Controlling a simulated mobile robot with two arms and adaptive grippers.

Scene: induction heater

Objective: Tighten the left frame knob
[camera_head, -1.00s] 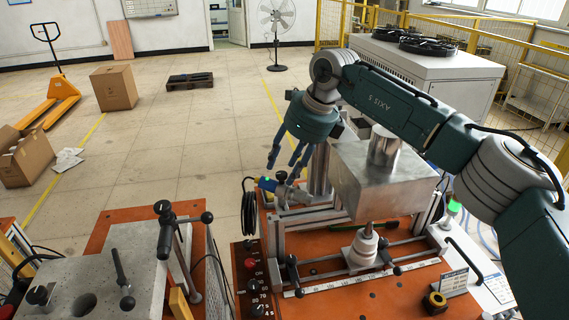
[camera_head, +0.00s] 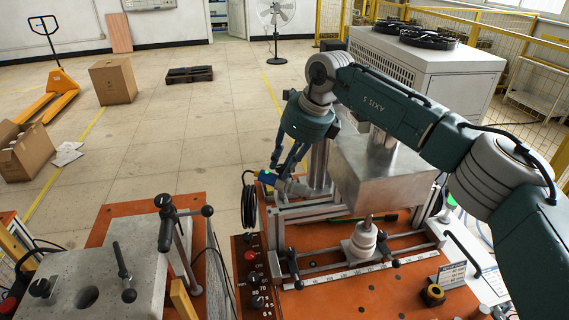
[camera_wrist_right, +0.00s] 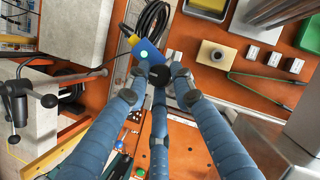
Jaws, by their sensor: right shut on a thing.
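My left gripper is out of view.
A large metal block (camera_head: 372,182) stands close to the right of the gripper. A black coiled cable (camera_head: 249,205) hangs at the left. A white stepped cone (camera_head: 364,240) sits on rails in front. A grey stone-topped bench (camera_head: 120,265) stands at the left.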

